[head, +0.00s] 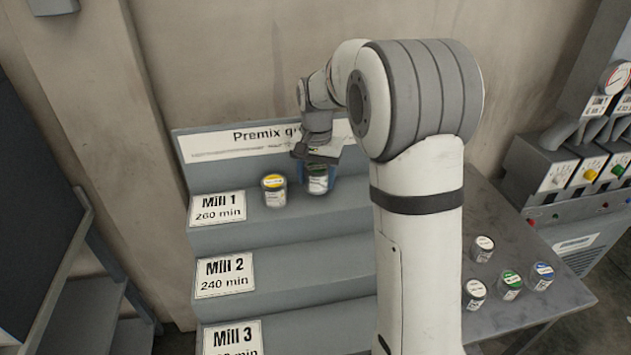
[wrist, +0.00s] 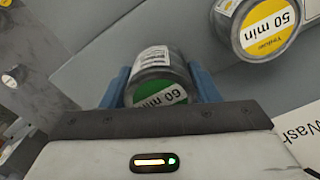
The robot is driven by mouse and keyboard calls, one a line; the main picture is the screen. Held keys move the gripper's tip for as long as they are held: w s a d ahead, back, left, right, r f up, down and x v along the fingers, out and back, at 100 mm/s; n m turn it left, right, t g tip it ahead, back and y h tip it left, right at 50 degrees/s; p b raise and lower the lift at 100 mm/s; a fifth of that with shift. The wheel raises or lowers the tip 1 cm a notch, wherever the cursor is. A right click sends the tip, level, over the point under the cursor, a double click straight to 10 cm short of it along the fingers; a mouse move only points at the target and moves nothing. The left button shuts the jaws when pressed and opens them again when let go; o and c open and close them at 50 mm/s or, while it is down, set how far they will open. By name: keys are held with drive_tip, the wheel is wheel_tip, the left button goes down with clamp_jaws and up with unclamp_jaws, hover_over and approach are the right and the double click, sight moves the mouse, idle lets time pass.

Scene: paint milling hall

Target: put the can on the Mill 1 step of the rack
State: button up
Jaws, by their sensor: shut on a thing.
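My gripper (head: 317,168) is shut on a can with a green lid (head: 318,182), over the Mill 1 step (head: 235,232) of the rack, the top one. In the wrist view, my gripper's blue fingers (wrist: 160,88) sit on both sides of this can (wrist: 162,68), whose lid label reads 60 min. I cannot tell whether its base touches the step. A can with a yellow lid (head: 274,190) stands on the same step just left of it. It also shows in the wrist view (wrist: 262,30), labelled 50 min.
The Mill 2 step (head: 310,278) is bare where visible. My arm hides the rack's right part. Several cans, including a green-lidded one (head: 510,282) and a blue-lidded one (head: 541,274), stand on the grey table (head: 525,325). A machine with coloured knobs (head: 575,170) stands right.

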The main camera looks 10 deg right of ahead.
drive_tip(key=shift+f, duration=1.2)
drive_tip(key=shift+f, duration=0.1)
drive_tip(key=o, duration=1.1)
